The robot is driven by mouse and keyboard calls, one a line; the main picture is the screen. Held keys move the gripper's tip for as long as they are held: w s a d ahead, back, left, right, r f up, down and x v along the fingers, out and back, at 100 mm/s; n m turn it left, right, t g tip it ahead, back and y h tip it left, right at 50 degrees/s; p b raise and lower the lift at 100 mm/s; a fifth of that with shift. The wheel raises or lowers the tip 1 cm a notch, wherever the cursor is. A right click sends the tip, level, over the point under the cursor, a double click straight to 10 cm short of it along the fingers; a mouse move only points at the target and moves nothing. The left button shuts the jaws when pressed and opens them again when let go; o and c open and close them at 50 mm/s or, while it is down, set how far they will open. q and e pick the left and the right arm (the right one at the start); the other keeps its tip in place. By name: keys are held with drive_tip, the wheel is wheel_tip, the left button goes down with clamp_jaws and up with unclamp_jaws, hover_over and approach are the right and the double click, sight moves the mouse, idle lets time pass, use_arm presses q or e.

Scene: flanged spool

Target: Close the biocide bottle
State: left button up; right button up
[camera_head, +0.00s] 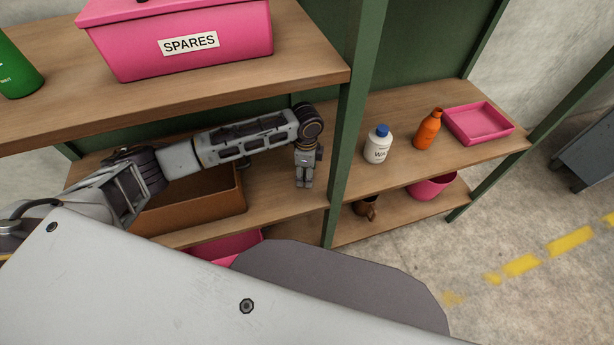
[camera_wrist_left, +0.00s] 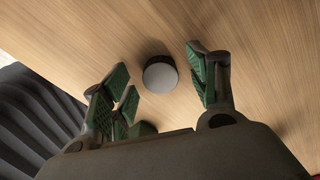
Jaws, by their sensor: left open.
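My left gripper (camera_head: 304,184) reaches down over the middle shelf, left of the green upright. In the left wrist view its green-padded fingers (camera_wrist_left: 166,84) are spread apart. A small round grey disc, like a cap (camera_wrist_left: 160,74), sits on the wood between them, not gripped. I cannot make it out in the head view. A white bottle with a blue cap (camera_head: 378,144) and an orange bottle (camera_head: 427,130) stand upright on the shelf right of the upright. No label in view reads biocide, so I cannot tell which bottle it is. My right gripper is not in view.
The green upright (camera_head: 346,140) stands close right of the gripper. A brown open box (camera_head: 190,215) is to its left. A pink tray (camera_head: 480,122) lies beyond the orange bottle. A pink SPARES box (camera_head: 180,42) and green bottle (camera_head: 17,68) are on the upper shelf.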

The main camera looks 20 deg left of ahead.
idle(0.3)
use_arm(q)
drive_tip(key=c, duration=0.7)
drive_tip(key=shift+c, duration=0.2)
drive_tip(key=shift+r, duration=0.15)
wheel_tip(320, 180, up, 10)
drive_tip(key=shift+p, duration=0.3)
idle(0.4)
